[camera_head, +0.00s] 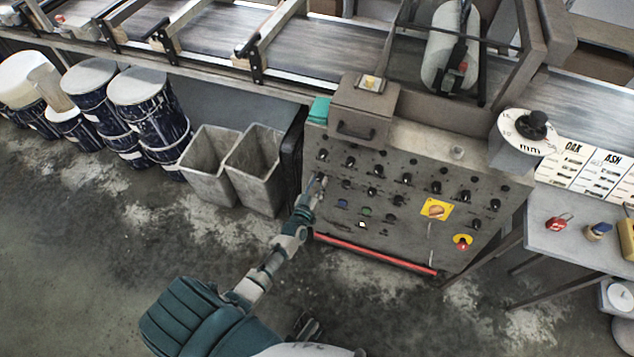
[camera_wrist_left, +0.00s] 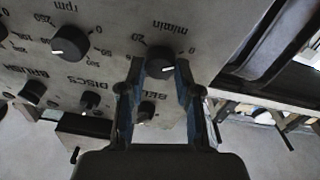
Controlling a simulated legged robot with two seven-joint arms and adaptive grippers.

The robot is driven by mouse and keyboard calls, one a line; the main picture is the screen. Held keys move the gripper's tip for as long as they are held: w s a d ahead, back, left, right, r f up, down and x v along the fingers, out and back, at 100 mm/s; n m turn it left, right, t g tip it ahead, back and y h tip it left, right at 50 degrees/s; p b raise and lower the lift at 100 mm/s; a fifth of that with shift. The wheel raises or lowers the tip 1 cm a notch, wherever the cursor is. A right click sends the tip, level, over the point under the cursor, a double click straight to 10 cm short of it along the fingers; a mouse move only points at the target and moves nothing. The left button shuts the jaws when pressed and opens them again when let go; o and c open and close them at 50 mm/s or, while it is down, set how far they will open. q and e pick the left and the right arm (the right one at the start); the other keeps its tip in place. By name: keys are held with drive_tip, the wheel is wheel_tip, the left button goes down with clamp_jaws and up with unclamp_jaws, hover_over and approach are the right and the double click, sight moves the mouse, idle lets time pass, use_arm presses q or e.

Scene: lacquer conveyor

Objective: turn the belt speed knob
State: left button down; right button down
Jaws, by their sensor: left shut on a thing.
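The belt speed knob (camera_wrist_left: 160,66) is a round black knob with a pale pointer line on the grey control panel (camera_head: 400,232). In the left wrist view it sits under upside-down lettering that reads m/min, with BELT on its other side. My left gripper (camera_head: 319,183) reaches the left edge of the panel. In the left wrist view its two fingers (camera_wrist_left: 160,72) stand one on each side of the knob, shut on it. In the head view the gripper hides this knob.
Several other black knobs surround it, including the rpm knob (camera_wrist_left: 71,43). A yellow-backed switch (camera_head: 436,210) and a red emergency button (camera_head: 462,242) sit lower right. A red bar (camera_head: 375,255) runs along the panel's bottom. Grey bins (camera_head: 252,170) stand left.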

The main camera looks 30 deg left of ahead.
use_arm(q)
drive_tip(key=c, duration=1.1)
unclamp_jaws()
drive_tip(key=shift+s+a+f, duration=0.1)
drive_tip(key=shift+a+f, duration=0.05)
drive_tip(key=shift+f, duration=0.1)
drive_tip(key=o, duration=0.3)
drive_tip(key=shift+r, duration=0.1)
drive_tip(key=v, duration=1.1)
drive_tip(key=shift+s+d, duration=0.25)
drive_tip(key=shift+s, duration=0.1)
